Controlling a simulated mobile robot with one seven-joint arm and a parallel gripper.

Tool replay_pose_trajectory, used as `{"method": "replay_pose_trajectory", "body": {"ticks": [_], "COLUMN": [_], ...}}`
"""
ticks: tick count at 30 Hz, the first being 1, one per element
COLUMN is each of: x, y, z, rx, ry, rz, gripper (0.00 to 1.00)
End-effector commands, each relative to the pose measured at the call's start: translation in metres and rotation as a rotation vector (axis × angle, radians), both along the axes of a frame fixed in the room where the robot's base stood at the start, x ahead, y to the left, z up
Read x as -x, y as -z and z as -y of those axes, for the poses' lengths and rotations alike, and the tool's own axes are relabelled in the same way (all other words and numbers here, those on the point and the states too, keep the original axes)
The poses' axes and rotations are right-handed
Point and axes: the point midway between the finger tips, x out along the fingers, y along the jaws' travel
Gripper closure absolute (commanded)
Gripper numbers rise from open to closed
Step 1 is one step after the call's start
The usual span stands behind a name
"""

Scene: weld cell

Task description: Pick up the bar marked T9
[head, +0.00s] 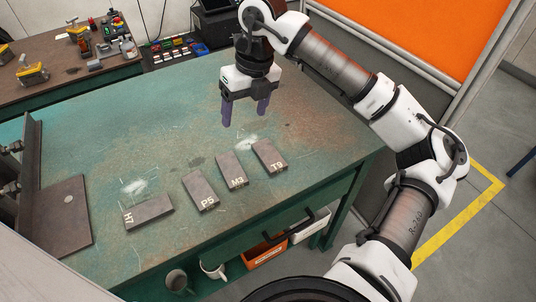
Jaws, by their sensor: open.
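The bar marked T9 (269,156) is a dark grey metal block lying flat on the green worktable (330,140). The exact height of the fingertips over the table is hard to tell.
The bar marked M3 (231,170) lies close left of T9, then the bar P5 (200,191) and the bar H7 (148,213). A steel angle plate (65,215) stands at the left. A second bench (60,65) with tools is behind. The table's middle is clear.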

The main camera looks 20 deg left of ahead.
Motion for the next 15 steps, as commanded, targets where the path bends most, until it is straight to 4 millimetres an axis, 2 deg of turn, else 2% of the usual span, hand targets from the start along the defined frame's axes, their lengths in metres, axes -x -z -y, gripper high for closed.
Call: {"method": "replay_pose_trajectory", "body": {"ticks": [1,3,5,8,15], "x": [-0.013,-0.024,-0.028,-0.030,-0.029], "y": [0.002,0.004,0.007,0.020,0.066], "z": [0.018,0.035,0.043,0.047,0.046], "rx": [0.069,0.137,0.169,0.186,0.182], "ry": [0.047,0.088,0.109,0.118,0.118], "rz": [0.030,0.056,0.067,0.070,0.068], "gripper": [0.29,0.29,0.29,0.29,0.29]}}
